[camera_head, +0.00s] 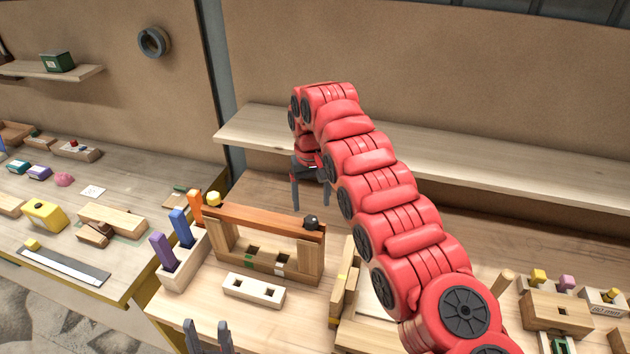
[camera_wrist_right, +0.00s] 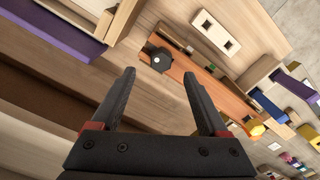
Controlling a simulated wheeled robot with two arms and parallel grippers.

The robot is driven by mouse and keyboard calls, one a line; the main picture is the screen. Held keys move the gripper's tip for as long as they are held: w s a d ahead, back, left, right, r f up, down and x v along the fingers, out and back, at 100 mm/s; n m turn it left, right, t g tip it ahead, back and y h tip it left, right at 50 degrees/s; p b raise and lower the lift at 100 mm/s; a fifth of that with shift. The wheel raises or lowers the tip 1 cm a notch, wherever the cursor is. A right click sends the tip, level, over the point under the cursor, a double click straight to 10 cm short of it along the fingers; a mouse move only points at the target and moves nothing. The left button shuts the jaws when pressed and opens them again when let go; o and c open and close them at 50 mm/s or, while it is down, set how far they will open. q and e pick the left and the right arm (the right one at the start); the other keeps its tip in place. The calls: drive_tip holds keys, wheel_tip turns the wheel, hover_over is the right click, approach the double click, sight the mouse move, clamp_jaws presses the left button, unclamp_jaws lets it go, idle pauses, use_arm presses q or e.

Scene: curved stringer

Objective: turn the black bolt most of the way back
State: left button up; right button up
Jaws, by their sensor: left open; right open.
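The black bolt (camera_head: 310,222) has a round knobbed head and sits on the right end of the brown curved stringer (camera_head: 262,218), which lies across a wooden stand (camera_head: 301,262). A yellow bolt (camera_head: 214,199) sits at the stringer's left end. In the right wrist view the black bolt (camera_wrist_right: 160,60) shows beyond and between my fingers. My right gripper (camera_head: 311,196) is open and empty, behind and above the black bolt, apart from it. It also shows in the wrist view (camera_wrist_right: 160,85). My left gripper (camera_head: 209,330) is open and empty at the bottom edge, in front of the stand.
A rack with purple, blue and orange-handled tools (camera_head: 178,262) stands left of the stand. A pale block with two holes (camera_head: 254,291) lies in front. A long shelf (camera_head: 420,165) runs behind. Blocks with coloured pegs (camera_head: 558,310) stand at right.

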sight(311, 220)
wheel_tip(311, 220, down, 6)
drive_tip(key=shift+a+r, duration=0.1)
drive_tip(key=shift+r, duration=0.1)
drive_tip(key=shift+f+p, duration=0.3)
drive_tip(key=shift+f, duration=0.15)
drive_tip(key=shift+s, duration=0.1)
